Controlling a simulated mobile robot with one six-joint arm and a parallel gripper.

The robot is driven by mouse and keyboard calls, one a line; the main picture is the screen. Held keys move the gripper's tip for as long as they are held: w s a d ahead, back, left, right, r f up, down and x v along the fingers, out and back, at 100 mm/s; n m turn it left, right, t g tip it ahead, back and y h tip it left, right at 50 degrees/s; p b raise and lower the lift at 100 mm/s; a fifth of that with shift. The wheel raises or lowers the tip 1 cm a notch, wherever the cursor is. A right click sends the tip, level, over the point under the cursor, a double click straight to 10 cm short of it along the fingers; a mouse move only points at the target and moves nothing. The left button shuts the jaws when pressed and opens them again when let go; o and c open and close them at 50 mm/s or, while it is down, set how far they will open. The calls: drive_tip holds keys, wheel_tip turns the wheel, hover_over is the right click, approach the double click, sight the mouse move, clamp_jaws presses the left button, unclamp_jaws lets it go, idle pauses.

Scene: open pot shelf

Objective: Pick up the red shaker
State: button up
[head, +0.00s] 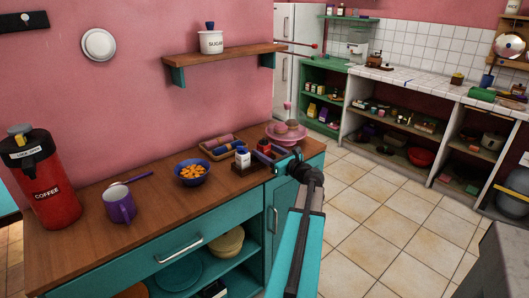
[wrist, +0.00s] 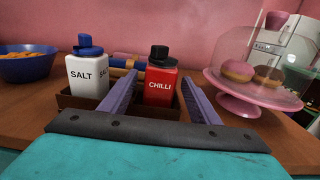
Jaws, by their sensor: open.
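The red shaker (wrist: 160,88) stands upright in the wrist view, with a black cap and the label CHILLI. It sits in a dark brown caddy (wrist: 72,101). My gripper (wrist: 158,77) is open, with a purple finger on each side of the shaker in the picture. I cannot tell whether the fingers are level with it or still short of it. In the head view the red shaker (head: 264,146) shows only in part, behind my gripper (head: 267,157). A white salt shaker (wrist: 88,76) with a blue cap stands in the caddy left of it.
A blue bowl of orange pieces (wrist: 28,68) is left of the caddy. A pink stand (wrist: 240,105) with doughnuts under a clear dome is close on the right. A tray with rolling pins (head: 218,146) lies behind. A purple mug (head: 120,207) is further left.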

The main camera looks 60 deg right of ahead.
sight(258, 146)
drive_tip(key=shift+p+x, duration=0.4)
drive_tip(key=shift+x, duration=2.2)
drive_tip(key=c, duration=1.2)
drive_tip(key=shift+c, duration=0.2)
drive_tip(key=shift+r, duration=0.15)
